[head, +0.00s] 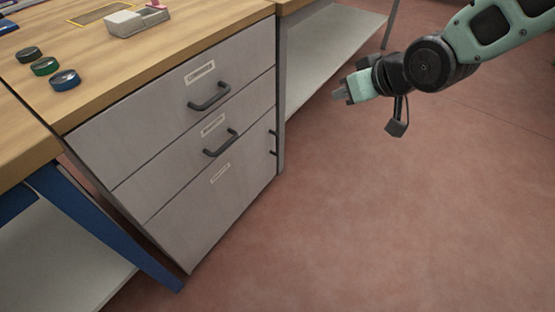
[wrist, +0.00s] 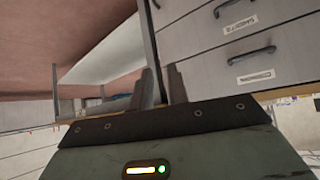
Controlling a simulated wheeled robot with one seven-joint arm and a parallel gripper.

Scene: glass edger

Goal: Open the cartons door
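The grey cabinet under the bench has two drawers and, below them, a larger panel with its own label, the door (head: 213,213). The label text is too small to read in the head view. A black upright handle (head: 273,143) sits at the door's right edge. The door looks shut. My gripper (head: 341,94) is in the air to the right of the cabinet, apart from the handle and pointing left. In the wrist view, which is upside down, its two fingers (wrist: 162,88) stand a little apart with nothing seen between them.
The upper drawer handle (head: 209,97) and second drawer handle (head: 221,143) stick out from the front. A grey open shelf (head: 335,45) lies behind on the right. A blue bench leg (head: 90,220) stands at left. The red floor (head: 400,220) before the cabinet is clear.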

